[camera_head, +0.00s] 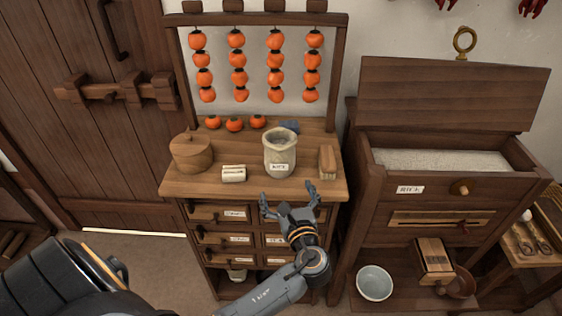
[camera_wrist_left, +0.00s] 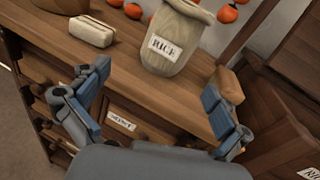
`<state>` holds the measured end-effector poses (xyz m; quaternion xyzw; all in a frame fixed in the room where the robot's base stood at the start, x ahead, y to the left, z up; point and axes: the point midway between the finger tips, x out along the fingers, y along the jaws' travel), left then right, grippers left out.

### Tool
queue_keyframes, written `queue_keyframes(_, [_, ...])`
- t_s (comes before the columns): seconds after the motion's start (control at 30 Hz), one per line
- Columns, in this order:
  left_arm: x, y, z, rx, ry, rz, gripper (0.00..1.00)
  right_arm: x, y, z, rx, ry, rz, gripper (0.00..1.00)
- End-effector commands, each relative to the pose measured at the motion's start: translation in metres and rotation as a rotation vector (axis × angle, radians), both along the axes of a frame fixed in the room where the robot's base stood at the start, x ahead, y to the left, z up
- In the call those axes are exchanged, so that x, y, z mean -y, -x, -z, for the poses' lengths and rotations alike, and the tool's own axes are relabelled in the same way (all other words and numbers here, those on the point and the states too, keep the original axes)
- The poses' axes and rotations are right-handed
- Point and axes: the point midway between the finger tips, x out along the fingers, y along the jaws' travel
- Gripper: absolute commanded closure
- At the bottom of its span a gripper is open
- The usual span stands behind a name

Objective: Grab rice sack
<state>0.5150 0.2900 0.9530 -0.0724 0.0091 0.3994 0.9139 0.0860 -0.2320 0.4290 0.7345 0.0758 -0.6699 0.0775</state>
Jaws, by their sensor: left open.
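The rice sack (camera_head: 280,150) is a pale cloth bag with an open top and a RICE label. It stands upright on the wooden cabinet top (camera_head: 300,186), near its middle. In the left wrist view the sack (camera_wrist_left: 176,30) stands ahead, beyond the fingers. My left gripper (camera_head: 288,196) is open and empty, at the cabinet's front edge, just in front of the sack and apart from it. Its two spread fingers also show in the left wrist view (camera_wrist_left: 158,100). My right gripper cannot be seen in either view.
On the cabinet top, a round lidded wooden box (camera_head: 192,152) and a small pale block (camera_head: 233,173) are left of the sack. A wooden brush-like block (camera_head: 327,160) is close on its right. Persimmons (camera_head: 235,124) lie behind. A rice chest (camera_head: 440,190) stands to the right.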

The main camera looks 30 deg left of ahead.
Motion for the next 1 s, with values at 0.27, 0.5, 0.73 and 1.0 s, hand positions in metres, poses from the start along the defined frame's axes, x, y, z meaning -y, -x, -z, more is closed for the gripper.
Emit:
queue_keyframes(0.27, [-0.012,-0.024,-0.02,-0.029,-0.139,0.009,0.0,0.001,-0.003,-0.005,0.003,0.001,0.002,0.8])
queue_keyframes(0.5, [-0.046,-0.056,-0.018,-0.031,-0.135,0.01,0.0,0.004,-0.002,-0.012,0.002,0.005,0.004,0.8])
queue_keyframes(0.73, [-0.059,-0.069,-0.016,-0.03,-0.131,0.011,0.0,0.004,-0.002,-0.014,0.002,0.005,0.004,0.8])
queue_keyframes(1.0, [-0.081,-0.096,-0.015,-0.031,-0.132,0.009,0.0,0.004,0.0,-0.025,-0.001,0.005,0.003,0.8])
